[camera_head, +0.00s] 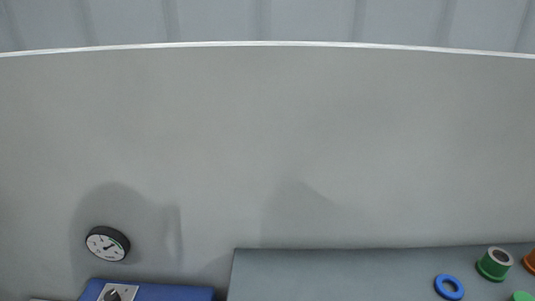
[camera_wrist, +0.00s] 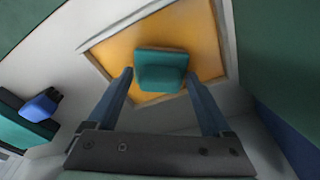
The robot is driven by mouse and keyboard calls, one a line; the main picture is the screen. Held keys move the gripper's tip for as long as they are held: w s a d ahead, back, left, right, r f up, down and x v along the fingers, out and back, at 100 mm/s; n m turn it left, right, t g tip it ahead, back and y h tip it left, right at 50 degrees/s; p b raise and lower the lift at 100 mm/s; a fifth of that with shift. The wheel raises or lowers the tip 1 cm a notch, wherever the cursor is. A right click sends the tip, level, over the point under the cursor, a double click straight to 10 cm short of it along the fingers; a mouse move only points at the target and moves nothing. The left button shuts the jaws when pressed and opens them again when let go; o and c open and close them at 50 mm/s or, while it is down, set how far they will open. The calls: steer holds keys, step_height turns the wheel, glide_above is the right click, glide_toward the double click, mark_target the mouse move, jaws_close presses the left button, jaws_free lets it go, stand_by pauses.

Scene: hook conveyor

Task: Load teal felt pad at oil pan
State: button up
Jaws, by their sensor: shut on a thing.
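The teal felt pad (camera_wrist: 160,65) is in the wrist view, a blocky teal piece between my two fingertips. My gripper (camera_wrist: 159,76) is shut on it, with one blue-grey finger at each side. Behind the pad is a yellow-orange panel (camera_wrist: 208,42) with a pale rim. I cannot tell whether the pad touches this panel. I cannot pick out the oil pan for certain in either view. My gripper and the pad do not show in the head view.
In the head view, a grey surface (camera_head: 330,275) holds a green cylinder (camera_head: 494,263) and blue ring (camera_head: 449,287). A round gauge (camera_head: 107,244) stands above a blue box (camera_head: 160,292). The wrist view shows a blue piece (camera_wrist: 40,106) over a teal block (camera_wrist: 25,132).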

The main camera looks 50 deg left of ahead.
step_height(320, 180, up, 7)
steer(key=p, duration=0.7)
steer(key=shift+r, duration=0.1)
steer(key=shift+a, duration=0.1)
stand_by(0.9)
steer(key=shift+r+p, duration=0.2)
steer(key=shift+p, duration=0.15)
